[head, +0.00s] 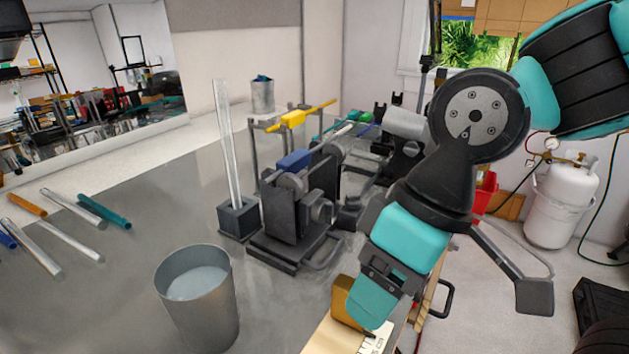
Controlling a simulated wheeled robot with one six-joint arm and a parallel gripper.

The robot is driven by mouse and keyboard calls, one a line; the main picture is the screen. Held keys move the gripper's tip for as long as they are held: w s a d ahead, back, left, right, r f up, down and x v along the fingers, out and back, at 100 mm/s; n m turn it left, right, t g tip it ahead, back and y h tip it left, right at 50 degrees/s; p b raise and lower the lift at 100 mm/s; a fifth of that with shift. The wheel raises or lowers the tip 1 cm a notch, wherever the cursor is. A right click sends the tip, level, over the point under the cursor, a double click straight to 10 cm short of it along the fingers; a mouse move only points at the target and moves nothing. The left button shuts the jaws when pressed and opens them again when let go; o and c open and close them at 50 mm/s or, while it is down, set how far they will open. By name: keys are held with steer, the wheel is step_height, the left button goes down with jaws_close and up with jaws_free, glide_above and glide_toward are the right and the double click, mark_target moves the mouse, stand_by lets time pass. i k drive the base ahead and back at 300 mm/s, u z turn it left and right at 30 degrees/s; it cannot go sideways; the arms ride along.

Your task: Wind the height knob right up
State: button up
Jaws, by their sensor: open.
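I cannot pick out the height knob for certain. A dark machine (289,218) with a blue top block stands on the bench near the middle of the head view. A round dark part (321,210) sticks out of its right side; I cannot tell whether it is the knob. My gripper (372,302) hangs at the lower right, teal and dark, pointing down over the bench's front right edge. It is open, though its fingers are hard to make out. It is apart from the machine, and my arm hides part of the bench behind it.
A metal bucket (199,297) stands at the bench front. A clear rod (226,145) stands upright in a dark block (239,217) beside the machine. Several loose rods lie at left. A yellow rod holder (293,118) is behind. A white gas tank (562,205) stands on the floor at right.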

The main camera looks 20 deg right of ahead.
mark_target(352, 202)
steer(key=u, duration=0.45)
steer(key=k, duration=1.1)
steer(key=z, duration=0.7)
steer(key=i, duration=1.3)
steer(key=z, duration=0.1)
